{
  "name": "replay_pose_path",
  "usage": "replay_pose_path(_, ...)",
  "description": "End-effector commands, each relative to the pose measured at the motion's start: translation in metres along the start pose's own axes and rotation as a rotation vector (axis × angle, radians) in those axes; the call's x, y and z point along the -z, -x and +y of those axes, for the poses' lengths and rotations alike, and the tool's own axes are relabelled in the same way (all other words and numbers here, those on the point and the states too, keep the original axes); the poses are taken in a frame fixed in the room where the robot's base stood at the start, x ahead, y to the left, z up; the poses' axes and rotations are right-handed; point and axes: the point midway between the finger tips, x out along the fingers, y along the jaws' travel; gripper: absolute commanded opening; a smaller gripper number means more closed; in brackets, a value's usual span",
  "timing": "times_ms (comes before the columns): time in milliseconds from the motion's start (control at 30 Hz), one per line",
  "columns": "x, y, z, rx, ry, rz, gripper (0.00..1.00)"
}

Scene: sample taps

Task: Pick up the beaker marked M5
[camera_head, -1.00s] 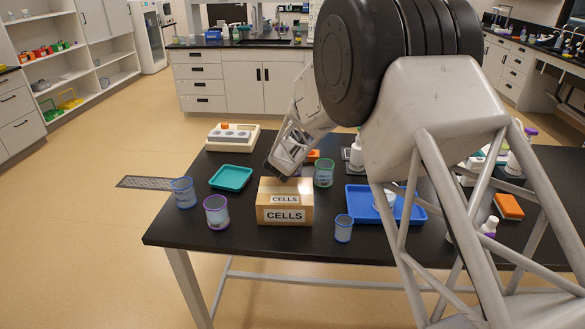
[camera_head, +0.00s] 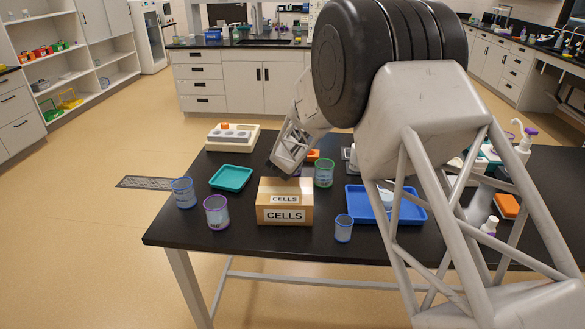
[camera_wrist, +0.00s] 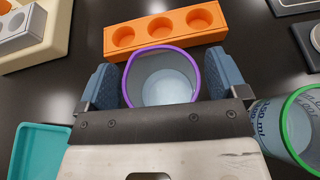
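My gripper (camera_wrist: 162,85) is low behind the CELLS box in the head view, its fingertips hidden there. In the wrist view its two blue fingers stand on either side of a purple-rimmed clear beaker (camera_wrist: 163,78), close to its rim. I cannot tell whether they press on it; its marking is hidden. Other beakers are a green-rimmed one (camera_head: 324,173) just right of the gripper, a purple-rimmed one (camera_head: 217,212) at the front left, a blue-rimmed one (camera_head: 183,193) at far left and a small blue-rimmed one (camera_head: 343,229) at the front. I cannot read M5 on any.
The CELLS box (camera_head: 285,201) stands in front of my gripper. An orange rack (camera_wrist: 166,30) with three holes lies just beyond the beaker. A teal tray (camera_head: 231,178) is left and a blue tray (camera_head: 408,213) right. White bottles with purple caps stand at the right.

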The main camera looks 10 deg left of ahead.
Motion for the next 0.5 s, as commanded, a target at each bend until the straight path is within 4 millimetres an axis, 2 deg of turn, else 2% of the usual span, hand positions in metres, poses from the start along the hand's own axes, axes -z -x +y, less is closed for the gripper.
replay_pose_path(33, 0.0, 0.0, 0.0, 0.0, 0.0, 0.0, 0.83)
replay_pose_path(400, -0.0003, 0.0001, 0.0001, 0.0, 0.0, 0.0, 0.29)
replay_pose_path(500, -0.0002, 0.0001, 0.0001, 0.0, 0.0, 0.0, 0.29)
